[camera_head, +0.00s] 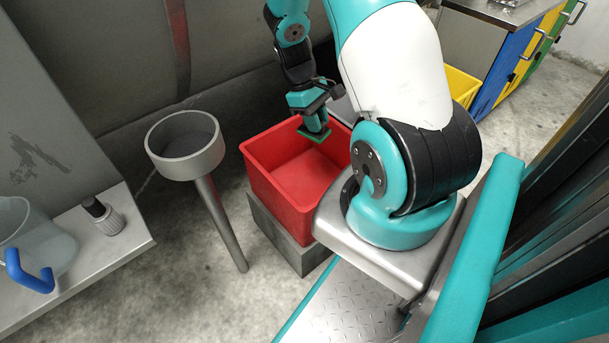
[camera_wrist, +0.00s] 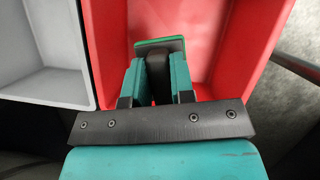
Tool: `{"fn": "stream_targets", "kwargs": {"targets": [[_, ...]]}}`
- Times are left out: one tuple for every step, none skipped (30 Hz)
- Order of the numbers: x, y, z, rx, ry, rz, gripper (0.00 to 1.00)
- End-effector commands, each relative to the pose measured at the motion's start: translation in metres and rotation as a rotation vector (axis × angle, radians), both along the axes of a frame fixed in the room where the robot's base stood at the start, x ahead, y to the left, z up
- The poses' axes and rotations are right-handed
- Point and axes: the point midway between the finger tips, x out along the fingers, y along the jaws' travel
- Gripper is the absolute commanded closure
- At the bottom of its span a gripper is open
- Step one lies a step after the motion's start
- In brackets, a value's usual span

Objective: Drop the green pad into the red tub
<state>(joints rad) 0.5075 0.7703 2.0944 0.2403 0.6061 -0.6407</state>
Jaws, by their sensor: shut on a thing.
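The red tub (camera_head: 270,190) stands on a grey block in the middle of the head view. It also fills much of the wrist view (camera_wrist: 222,45). My gripper (camera_head: 316,126) is over the tub, toward its back edge, and points down. It is shut on the green pad (camera_head: 315,134), a small flat piece below the fingertips. In the wrist view the pad (camera_wrist: 160,45) shows beyond the fingers, with a dark part of it between them. The pad appears to be above the tub floor, inside the outline of the rim.
A grey bin (camera_wrist: 40,55) adjoins the tub at left in the wrist view. A round grey bowl on a post (camera_head: 185,150) stands left of the tub. A shelf (camera_head: 80,245) holds a clear jug (camera_head: 35,240) and a dark-capped knob. A yellow bin (camera_head: 461,86) is behind my arm.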

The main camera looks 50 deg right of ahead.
Motion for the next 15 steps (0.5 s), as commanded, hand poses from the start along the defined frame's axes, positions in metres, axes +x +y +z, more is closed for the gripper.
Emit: {"fn": "stream_targets", "kwargs": {"targets": [[0.000, 0.001, -0.008, 0.000, 0.000, 0.001, 1.00], [0.001, 0.001, -0.012, -0.001, 0.000, 0.001, 1.00], [0.001, 0.001, -0.016, 0.000, 0.000, 0.002, 1.00], [0.001, 0.001, -0.019, -0.001, 0.000, 0.001, 1.00], [0.001, 0.001, -0.023, -0.001, 0.000, 0.001, 1.00], [0.001, 0.001, -0.028, -0.001, -0.001, 0.001, 1.00], [0.001, 0.001, -0.032, 0.000, -0.001, 0.001, 1.00], [0.001, 0.001, -0.035, 0.000, -0.001, 0.000, 1.00], [0.000, 0.000, -0.040, 0.000, -0.001, 0.000, 1.00], [0.000, 0.000, -0.043, 0.000, -0.001, -0.001, 1.00], [0.000, 0.000, -0.046, 0.000, -0.001, -0.001, 1.00], [0.000, 0.000, -0.050, 0.000, -0.001, -0.001, 1.00], [0.000, 0.000, -0.051, -0.001, -0.001, -0.002, 1.00], [0.000, 0.000, -0.053, -0.001, -0.001, -0.002, 1.00], [0.000, 0.000, -0.054, -0.001, -0.001, -0.002, 1.00]]}}
